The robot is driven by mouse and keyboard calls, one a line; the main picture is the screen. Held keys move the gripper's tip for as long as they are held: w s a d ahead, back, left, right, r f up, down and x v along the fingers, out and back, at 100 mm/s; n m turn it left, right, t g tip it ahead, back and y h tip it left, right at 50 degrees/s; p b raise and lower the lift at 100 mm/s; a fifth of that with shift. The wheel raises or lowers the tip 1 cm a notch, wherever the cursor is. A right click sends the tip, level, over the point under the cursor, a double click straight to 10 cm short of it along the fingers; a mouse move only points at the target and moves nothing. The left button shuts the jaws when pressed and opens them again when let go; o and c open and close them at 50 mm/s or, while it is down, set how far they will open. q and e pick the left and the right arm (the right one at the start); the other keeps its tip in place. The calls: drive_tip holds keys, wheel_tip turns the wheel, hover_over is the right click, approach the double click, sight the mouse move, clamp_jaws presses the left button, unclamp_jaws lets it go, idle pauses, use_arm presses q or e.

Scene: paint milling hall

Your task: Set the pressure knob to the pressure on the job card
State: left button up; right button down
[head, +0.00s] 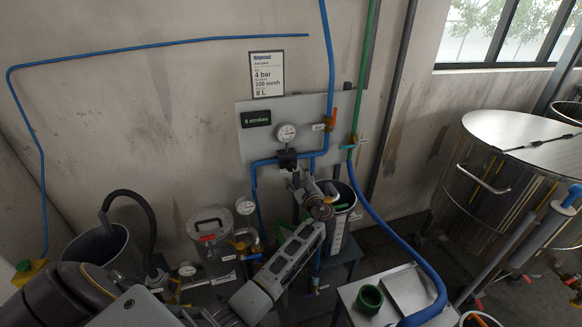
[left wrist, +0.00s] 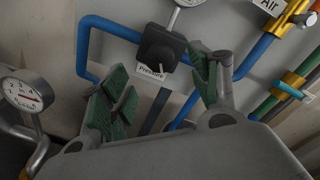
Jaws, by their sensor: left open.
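The job card (head: 266,74) hangs on the wall in the head view and reads 4 bar, 100 mesh and 8 L. The black pressure knob (head: 287,159) sits on the grey wall panel, below a round gauge (head: 286,133) whose needle is too small to read. In the left wrist view the knob (left wrist: 160,48) is above a "Pressure" label, and the gauge is mostly cut off. My left gripper (head: 306,190) is open and empty, below the knob and apart from it. Its green-padded fingers (left wrist: 160,90) lie either side of the knob's line. My right gripper is not in view.
Blue pipes (head: 255,190) run beside and below the knob. An orange-handled Air valve (head: 331,122) is to its right. A second gauge (left wrist: 28,90) stands left of my fingers. A "6 strokes" display (head: 257,118) is on the panel. A steel vessel (head: 500,190) stands at right.

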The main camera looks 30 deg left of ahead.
sight(292, 168)
use_arm(q)
drive_tip(key=x, duration=0.6)
drive_tip(key=shift+x, duration=1.1)
drive_tip(key=shift+d, duration=0.1)
